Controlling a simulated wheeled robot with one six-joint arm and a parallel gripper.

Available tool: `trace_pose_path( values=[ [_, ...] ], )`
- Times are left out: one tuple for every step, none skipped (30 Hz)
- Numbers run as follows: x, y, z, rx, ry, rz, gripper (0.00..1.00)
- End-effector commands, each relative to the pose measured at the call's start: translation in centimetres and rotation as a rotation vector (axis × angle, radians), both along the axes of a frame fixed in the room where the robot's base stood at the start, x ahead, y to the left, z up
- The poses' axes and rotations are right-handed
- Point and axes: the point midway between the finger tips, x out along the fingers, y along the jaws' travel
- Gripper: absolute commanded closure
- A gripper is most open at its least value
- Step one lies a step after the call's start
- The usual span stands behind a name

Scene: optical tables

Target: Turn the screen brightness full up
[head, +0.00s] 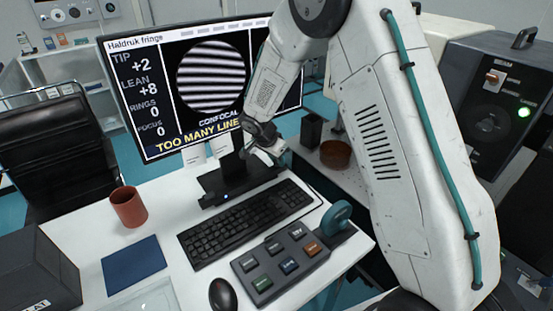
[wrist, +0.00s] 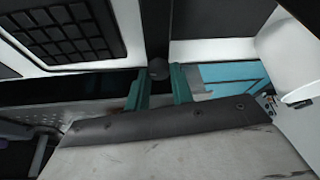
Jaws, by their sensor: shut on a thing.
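The screen (head: 130,90) is lit on a black stand and shows bright striped fringes, white figures and a yellow message line. My arm hides its right part. My gripper (wrist: 160,76) has its two teal fingers on either side of a small dark round knob (wrist: 158,68) and is shut on it. In the head view my wrist is near the screen's lower edge, above the stand base (head: 215,185); the fingertips and knob cannot be made out there. No brightness marking is readable, and the knob's turn cannot be told.
A keyboard (head: 245,222), a control box with several coloured buttons (head: 278,262), a mouse (head: 223,294) and a red-brown mug (head: 128,207) stand on the white desk. A brown bowl (head: 336,154) and a dark pot (head: 311,130) are beyond my wrist, at right.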

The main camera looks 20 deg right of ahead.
Motion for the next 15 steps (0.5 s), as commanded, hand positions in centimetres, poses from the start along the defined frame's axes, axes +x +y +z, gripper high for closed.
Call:
trace_pose_path(
  values=[
    [-0.03, -0.04, -0.05, -0.001, 0.001, -0.007, 1.00],
    [-0.04, -0.04, -0.05, -0.001, 0.001, -0.010, 1.00],
    [-0.04, -0.03, -0.05, 0.000, 0.001, -0.013, 1.00],
    [-0.04, -0.03, -0.05, 0.000, 0.002, -0.015, 1.00],
    [-0.04, -0.02, -0.05, 0.000, 0.001, -0.016, 1.00],
    [-0.04, -0.02, -0.05, 0.000, 0.002, -0.017, 1.00],
    [-0.04, -0.02, -0.05, 0.000, 0.002, -0.017, 1.00],
    [-0.04, -0.02, -0.05, 0.000, 0.002, -0.017, 1.00],
    [-0.05, -0.02, -0.06, 0.000, 0.002, -0.017, 1.00],
    [-0.06, -0.02, -0.07, 0.000, 0.002, -0.017, 1.00],
    [-0.06, -0.02, -0.07, 0.000, 0.002, -0.017, 1.00],
    [-0.06, -0.02, -0.07, 0.000, 0.002, -0.016, 1.00],
    [-0.06, -0.02, -0.07, 0.000, 0.002, -0.016, 1.00],
    [-0.06, -0.02, -0.07, 0.000, 0.001, -0.016, 1.00],
    [-0.06, -0.02, -0.07, 0.000, 0.001, -0.016, 0.74]
  ],
)
